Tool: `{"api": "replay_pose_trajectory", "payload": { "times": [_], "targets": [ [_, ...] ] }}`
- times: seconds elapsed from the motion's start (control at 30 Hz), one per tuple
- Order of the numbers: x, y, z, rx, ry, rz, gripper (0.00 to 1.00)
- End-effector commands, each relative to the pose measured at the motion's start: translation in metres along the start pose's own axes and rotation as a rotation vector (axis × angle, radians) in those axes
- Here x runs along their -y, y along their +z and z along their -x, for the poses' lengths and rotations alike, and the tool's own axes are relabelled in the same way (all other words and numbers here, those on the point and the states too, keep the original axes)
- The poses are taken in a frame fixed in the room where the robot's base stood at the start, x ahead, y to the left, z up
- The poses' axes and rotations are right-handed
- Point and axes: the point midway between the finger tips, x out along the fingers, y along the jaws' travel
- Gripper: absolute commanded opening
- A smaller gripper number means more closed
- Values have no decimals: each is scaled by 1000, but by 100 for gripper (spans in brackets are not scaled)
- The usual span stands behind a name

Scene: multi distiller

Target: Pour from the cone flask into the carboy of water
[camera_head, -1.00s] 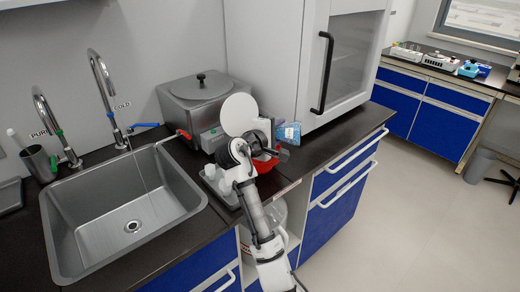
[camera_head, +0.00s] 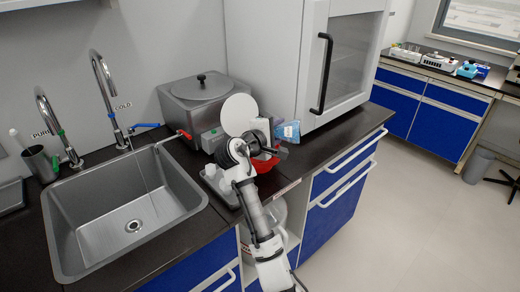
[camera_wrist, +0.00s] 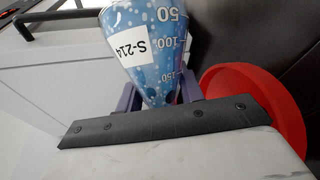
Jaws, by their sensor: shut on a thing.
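The cone flask (camera_wrist: 145,40) fills the upper middle of the wrist view. It has a blue speckled look, white graduation marks and a label reading S-214. Its wide part points to the top of the picture and its narrow part lies between the purple fingers of my gripper (camera_wrist: 155,98), which is shut on it. In the head view my gripper (camera_head: 281,153) is over the counter's front part, and I cannot make out the flask clearly there. A translucent vessel (camera_head: 275,213), possibly the carboy, shows partly behind my arm below the counter edge; its contents are unclear.
A red round thing (camera_wrist: 262,92) is close beside my gripper; it also shows on the counter (camera_head: 264,164). A steel distiller (camera_head: 195,98) stands behind, a sink (camera_head: 130,212) is to the left, and a white cabinet (camera_head: 285,70) is to the right. A blue packet-like thing (camera_head: 288,132) is close by.

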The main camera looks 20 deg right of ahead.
Motion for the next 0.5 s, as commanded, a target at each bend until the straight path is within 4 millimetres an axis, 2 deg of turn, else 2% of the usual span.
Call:
{"api": "replay_pose_trajectory", "payload": {
  "times": [0.5],
  "targets": [
    [-3,-2,-2,7,12,26,10]
  ]
}}
